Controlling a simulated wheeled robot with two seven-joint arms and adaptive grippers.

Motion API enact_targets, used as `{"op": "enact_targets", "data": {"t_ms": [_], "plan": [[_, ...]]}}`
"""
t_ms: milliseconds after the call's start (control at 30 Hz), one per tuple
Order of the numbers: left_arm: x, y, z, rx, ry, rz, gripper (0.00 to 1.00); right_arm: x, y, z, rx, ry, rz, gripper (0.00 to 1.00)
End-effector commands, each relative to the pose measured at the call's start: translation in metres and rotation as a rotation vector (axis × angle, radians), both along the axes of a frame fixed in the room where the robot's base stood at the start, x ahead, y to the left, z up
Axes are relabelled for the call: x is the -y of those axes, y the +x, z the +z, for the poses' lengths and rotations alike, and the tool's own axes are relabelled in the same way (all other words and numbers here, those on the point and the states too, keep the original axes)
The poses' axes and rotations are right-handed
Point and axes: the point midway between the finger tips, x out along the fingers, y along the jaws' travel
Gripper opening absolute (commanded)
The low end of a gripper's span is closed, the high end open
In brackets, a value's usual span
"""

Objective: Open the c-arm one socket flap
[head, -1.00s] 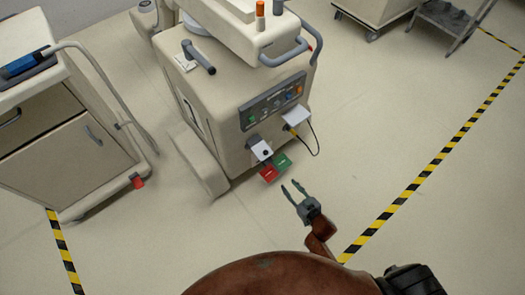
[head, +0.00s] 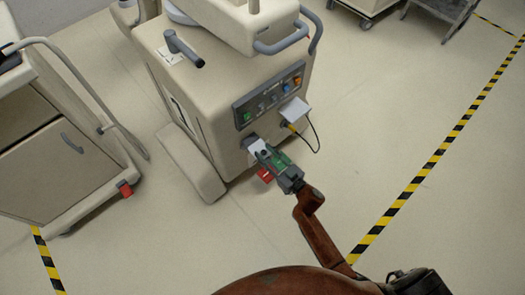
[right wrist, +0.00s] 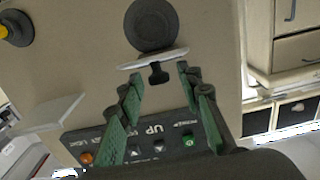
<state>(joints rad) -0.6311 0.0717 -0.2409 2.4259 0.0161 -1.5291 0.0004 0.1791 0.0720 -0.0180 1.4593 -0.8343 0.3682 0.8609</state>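The c-arm unit (head: 225,110) is a beige wheeled cabinet. A small white flap (head: 256,146) sits low on its front, left of a second raised white flap (head: 294,109). In the right wrist view, the near flap (right wrist: 150,59) is seen almost edge-on, standing out from the face beside a dark round socket (right wrist: 152,24). A dark knob (right wrist: 159,75) sticks out from it. My right gripper (head: 264,156) is at this flap. In the right wrist view its green fingers (right wrist: 161,72) are apart, on either side of the knob; contact is unclear. My left gripper is out of view.
A cable with a yellow plug (head: 289,125) hangs by the second flap. A beige cart (head: 70,165) stands left.

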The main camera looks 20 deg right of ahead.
Motion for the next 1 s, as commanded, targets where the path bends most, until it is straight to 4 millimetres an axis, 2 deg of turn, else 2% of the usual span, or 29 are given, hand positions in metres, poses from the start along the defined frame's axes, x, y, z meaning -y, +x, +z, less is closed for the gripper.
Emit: {"op": "enact_targets", "data": {"t_ms": [133, 400, 867, 1000], "plan": [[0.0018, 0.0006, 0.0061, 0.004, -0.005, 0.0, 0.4, -0.003, 0.0082, -0.0018, -0.002, -0.002, 0.0, 0.33], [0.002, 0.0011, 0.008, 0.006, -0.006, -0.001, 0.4, -0.0034, 0.0092, -0.0006, -0.001, 0.0, 0.0, 0.33], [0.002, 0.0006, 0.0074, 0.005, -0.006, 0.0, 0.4, -0.0033, 0.0089, -0.0008, -0.002, -0.001, 0.0, 0.01], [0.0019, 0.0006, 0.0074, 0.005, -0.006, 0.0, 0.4, -0.0033, 0.0089, -0.0008, -0.002, -0.001, 0.0, 0.0]]}}
